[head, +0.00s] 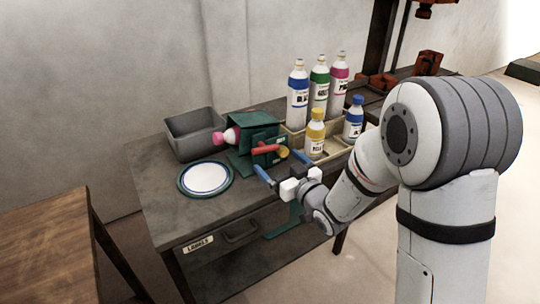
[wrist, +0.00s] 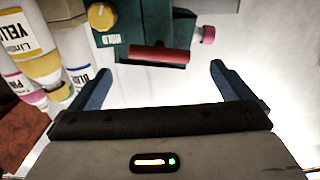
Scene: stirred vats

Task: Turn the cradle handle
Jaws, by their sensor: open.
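The green cradle (head: 243,157) stands on the grey workbench, with a red handle (head: 265,149) and a yellow knob (head: 283,152) on its front side. A bottle with a pink cap (head: 219,138) lies tilted in the cradle. My gripper (head: 275,172) is open with blue fingers, just in front of the cradle. In the wrist view the red handle (wrist: 161,53) shows beyond and between the two open fingers (wrist: 155,88), apart from them. The yellow knob (wrist: 101,16) is at its upper left, on the green cradle (wrist: 150,25).
A grey bin (head: 190,140) and a round white plate with green rim (head: 206,178) are left of the cradle. Several paint bottles stand in a wooden rack (head: 337,148) at its right. A drawer labelled LABELS (head: 235,236) is below. A wooden table (head: 45,245) is at left.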

